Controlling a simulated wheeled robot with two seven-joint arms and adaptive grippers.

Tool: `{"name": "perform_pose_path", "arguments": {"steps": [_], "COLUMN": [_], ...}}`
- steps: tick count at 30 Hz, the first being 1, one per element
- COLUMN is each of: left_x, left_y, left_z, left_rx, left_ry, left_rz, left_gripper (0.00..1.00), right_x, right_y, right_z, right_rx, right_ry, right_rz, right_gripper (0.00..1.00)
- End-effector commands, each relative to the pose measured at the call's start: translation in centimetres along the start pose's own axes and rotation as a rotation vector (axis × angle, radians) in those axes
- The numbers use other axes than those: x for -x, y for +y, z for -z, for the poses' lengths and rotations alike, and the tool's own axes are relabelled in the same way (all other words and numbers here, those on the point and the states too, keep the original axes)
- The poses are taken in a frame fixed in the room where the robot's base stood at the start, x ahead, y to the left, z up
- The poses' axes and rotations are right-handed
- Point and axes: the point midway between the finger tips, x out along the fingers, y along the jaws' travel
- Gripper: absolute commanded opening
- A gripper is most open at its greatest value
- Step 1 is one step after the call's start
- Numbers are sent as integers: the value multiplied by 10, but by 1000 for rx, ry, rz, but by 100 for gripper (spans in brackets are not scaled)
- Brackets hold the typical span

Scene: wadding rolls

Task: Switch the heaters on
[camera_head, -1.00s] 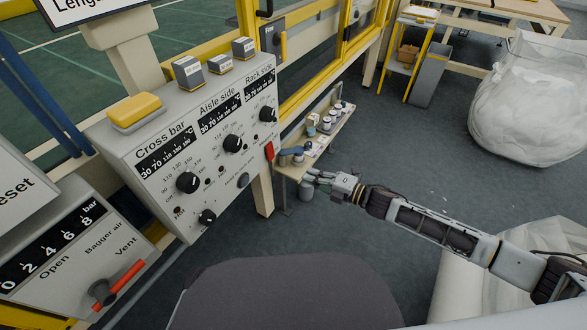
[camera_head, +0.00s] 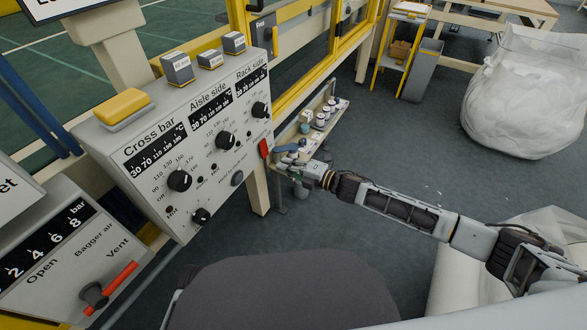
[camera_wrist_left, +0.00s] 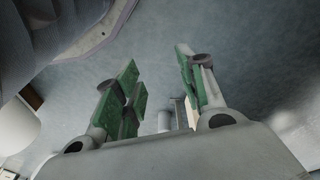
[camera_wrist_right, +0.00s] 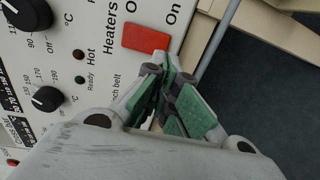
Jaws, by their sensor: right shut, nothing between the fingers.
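The grey control box (camera_head: 160,205) stands at the left, with dials for cross bar, aisle side and rack side. The red heater switch (camera_head: 264,148) is at its lower right edge. In the right wrist view the red switch (camera_wrist_right: 145,38) sits beside the words "Heaters" and "On". My right gripper (camera_head: 284,158) is shut and empty, just right of the switch. In its wrist view the closed fingertips (camera_wrist_right: 162,75) are just below the switch; whether they touch it I cannot tell. My left gripper (camera_wrist_left: 160,85) is open and empty over the floor, outside the head view.
Black knobs (camera_head: 179,181) stick out of the box face. A narrow shelf (camera_head: 328,120) with small jars is behind my right gripper. A grey pneumatic box with a red vent lever (camera_head: 120,275) is at lower left.

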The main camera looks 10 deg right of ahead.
Motion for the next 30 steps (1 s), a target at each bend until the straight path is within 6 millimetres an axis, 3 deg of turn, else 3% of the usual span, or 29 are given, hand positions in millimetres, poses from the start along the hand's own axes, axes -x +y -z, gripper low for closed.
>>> {"name": "perform_pose_path", "arguments": {"steps": [15, 30], "left_x": [11, 19], "left_y": [4, 5], "left_z": [3, 8], "left_rx": [-1, -3], "left_ry": [26, 40], "left_rz": [-10, -11], "left_gripper": [40, 40], "right_x": [-52, -61], "right_y": [0, 0], "right_z": [0, 0], "right_rx": [0, 0], "right_ry": [0, 0], "right_rz": [-1, 0], "right_gripper": [0, 0]}}
